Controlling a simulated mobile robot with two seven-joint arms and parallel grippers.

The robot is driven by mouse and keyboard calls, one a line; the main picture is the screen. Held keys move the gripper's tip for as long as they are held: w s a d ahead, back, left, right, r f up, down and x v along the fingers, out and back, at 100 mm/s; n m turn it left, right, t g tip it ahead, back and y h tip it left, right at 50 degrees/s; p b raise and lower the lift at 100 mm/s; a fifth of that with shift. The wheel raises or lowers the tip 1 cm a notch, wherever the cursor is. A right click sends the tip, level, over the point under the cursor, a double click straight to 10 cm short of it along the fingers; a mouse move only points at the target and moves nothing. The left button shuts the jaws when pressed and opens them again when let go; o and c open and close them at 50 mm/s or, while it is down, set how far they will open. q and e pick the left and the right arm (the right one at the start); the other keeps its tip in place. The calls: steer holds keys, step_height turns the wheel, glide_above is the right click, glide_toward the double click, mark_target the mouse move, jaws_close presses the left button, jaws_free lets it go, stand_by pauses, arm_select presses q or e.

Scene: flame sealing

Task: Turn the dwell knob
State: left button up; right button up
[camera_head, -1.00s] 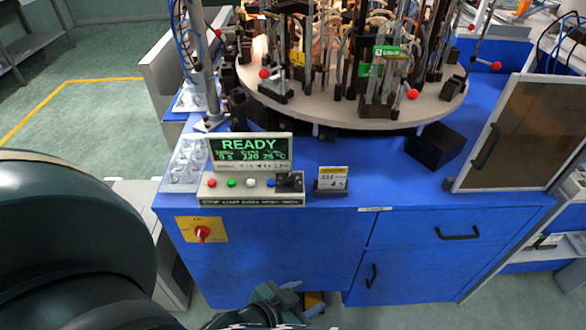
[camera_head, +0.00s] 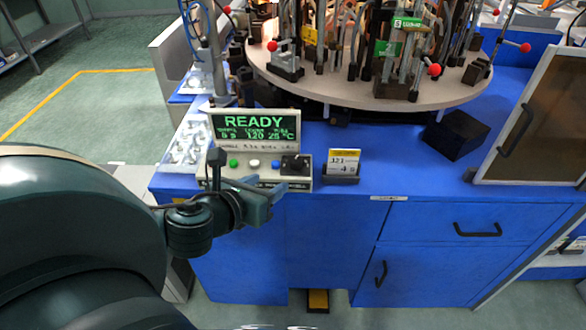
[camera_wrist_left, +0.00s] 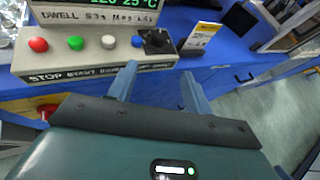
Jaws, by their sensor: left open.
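The black dwell knob (camera_head: 293,163) sits at the right end of the grey control panel (camera_head: 303,184), beside a row of coloured buttons. In the left wrist view the knob (camera_wrist_left: 157,41) is just beyond my fingers, near the line midway between them. My left gripper (camera_head: 272,194) is in front of the panel, just below the knob, with its fingers pointing toward it. In the left wrist view its two fingers (camera_wrist_left: 160,76) are apart with nothing between them. The knob appears untouched. My right gripper is not in view.
A green-lit display (camera_head: 254,126) reading READY stands behind the buttons. A small yellow and white card (camera_head: 343,162) in a holder stands right of the panel. A round turntable (camera_head: 340,92) with glassware is behind. The blue top between card and black block (camera_head: 455,135) is clear.

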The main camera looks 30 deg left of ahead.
mark_target(295, 161)
arm_select(q)
steer(key=shift+m, duration=0.7)
steer(key=b+x, duration=0.1)
steer(key=x, duration=0.3)
steer(key=b+x, duration=0.1)
steer(key=x, duration=0.2)
steer(key=r+b+x, duration=0.1)
steer(key=x, duration=0.3)
steer(key=shift+w+a, duration=0.25)
steer(key=shift+w, duration=0.3)
steer(key=shift+w+f, duration=0.3)
steer(key=shift+w, duration=0.3)
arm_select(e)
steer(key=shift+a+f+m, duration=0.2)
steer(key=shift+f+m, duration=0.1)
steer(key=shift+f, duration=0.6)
arm_select(q)
steer(key=shift+c, duration=0.2)
steer(key=c, duration=0.9)
